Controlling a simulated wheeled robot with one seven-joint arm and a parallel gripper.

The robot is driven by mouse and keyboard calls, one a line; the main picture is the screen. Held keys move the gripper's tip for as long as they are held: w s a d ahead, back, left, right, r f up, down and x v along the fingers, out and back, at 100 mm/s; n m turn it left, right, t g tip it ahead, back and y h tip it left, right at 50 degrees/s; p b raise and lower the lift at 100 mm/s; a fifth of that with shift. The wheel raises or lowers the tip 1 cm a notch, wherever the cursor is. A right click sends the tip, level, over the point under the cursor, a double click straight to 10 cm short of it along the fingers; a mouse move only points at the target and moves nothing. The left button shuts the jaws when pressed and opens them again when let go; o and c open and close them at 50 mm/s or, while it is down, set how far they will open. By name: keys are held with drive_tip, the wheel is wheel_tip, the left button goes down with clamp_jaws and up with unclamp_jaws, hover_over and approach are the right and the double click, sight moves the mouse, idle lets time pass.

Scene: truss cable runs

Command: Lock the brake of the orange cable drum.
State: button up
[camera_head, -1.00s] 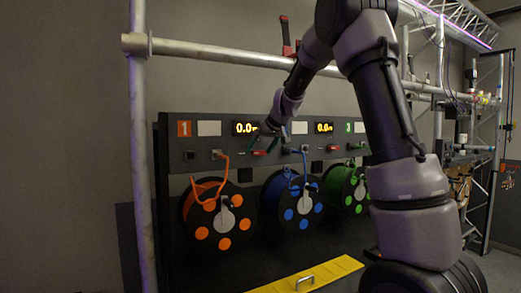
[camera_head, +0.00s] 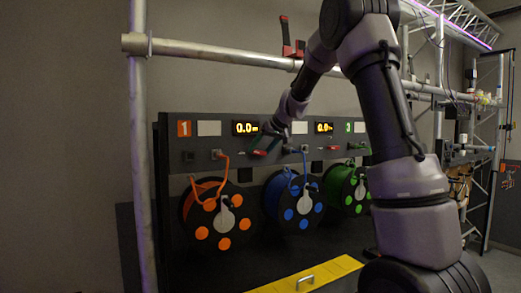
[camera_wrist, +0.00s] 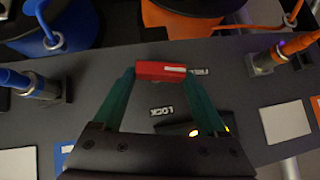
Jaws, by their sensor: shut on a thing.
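The orange cable drum (camera_head: 216,215) hangs at the left of the dark rack. It also shows in the wrist view (camera_wrist: 190,12). Its red brake lever (camera_head: 260,153) is on the panel above and to the right of the drum, under a lit 0.0 display. My gripper (camera_wrist: 161,72) is shut on the red brake lever (camera_wrist: 158,69), its teal fingers at the two ends of the red bar. In the wrist view a FREE label lies just right of the bar and a LOCK label lies below it. The lever's pivot is not clear.
A blue drum (camera_head: 293,201) and a green drum (camera_head: 347,188) hang to the right. Cable connectors stand out from the panel on both sides of my gripper in the wrist view. A scaffold pipe (camera_head: 210,52) crosses above. A yellow strip (camera_head: 330,271) lies below.

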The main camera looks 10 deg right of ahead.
drive_tip(key=y, duration=0.1)
drive_tip(key=d+m+y, duration=0.1)
drive_tip(key=shift+w+f+m+y, duration=0.1)
drive_tip(key=shift+w+m+y, duration=0.05)
drive_tip(key=shift+m+y, duration=0.15)
drive_tip(key=y, duration=0.1)
drive_tip(key=m+y, duration=0.2)
drive_tip(key=shift+w+d+f+g+y, duration=0.1)
drive_tip(key=shift+d+f+g+y, duration=0.1)
drive_tip(key=shift+d+g+y, duration=0.15)
drive_tip(key=shift+f+m+y, duration=0.25)
drive_tip(key=shift+m+y, duration=0.75)
drive_tip(key=shift+y, duration=0.15)
drive_tip(key=shift+d+f+m+t+y, duration=0.15)
drive_tip(key=shift+m+t+y, duration=0.15)
drive_tip(key=shift+m+y, duration=0.35)
drive_tip(key=shift+a+f+m+t+y, duration=0.1)
drive_tip(key=shift+m+t+y, duration=0.15)
drive_tip(key=shift+m+y, duration=0.35)
drive_tip(key=o, duration=1.3)
drive_tip(key=shift+d, duration=0.15)
drive_tip(key=v, duration=1)
drive_tip(key=shift+d+f, duration=0.15)
drive_tip(key=shift+d, duration=0.1)
